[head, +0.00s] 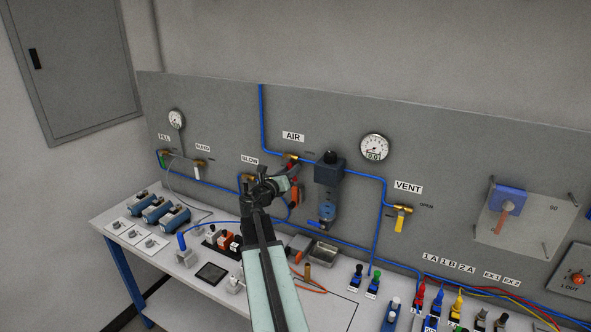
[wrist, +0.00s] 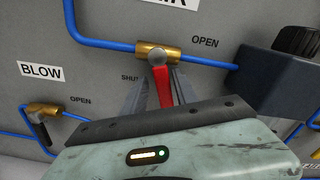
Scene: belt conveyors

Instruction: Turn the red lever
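The red lever (wrist: 161,84) hangs down from a brass valve (wrist: 157,53) on the blue air line, between a partly hidden SHUT label and an OPEN label (wrist: 205,42) to the right. In the head view the valve (head: 290,157) sits under the AIR sign (head: 293,136), with the lever mostly behind my arm. My gripper (wrist: 160,92) is open, with one grey finger on each side of the lever in the wrist view. Gaps show between fingers and lever. The lever's lower end is hidden by my gripper body.
A dark regulator block (head: 329,172) stands close to the right of the valve. The BLOW valve (wrist: 42,110) is at lower left, and the VENT valve (head: 401,212) with its yellow handle is further right. The bench below holds a tray (head: 322,251) and several fittings.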

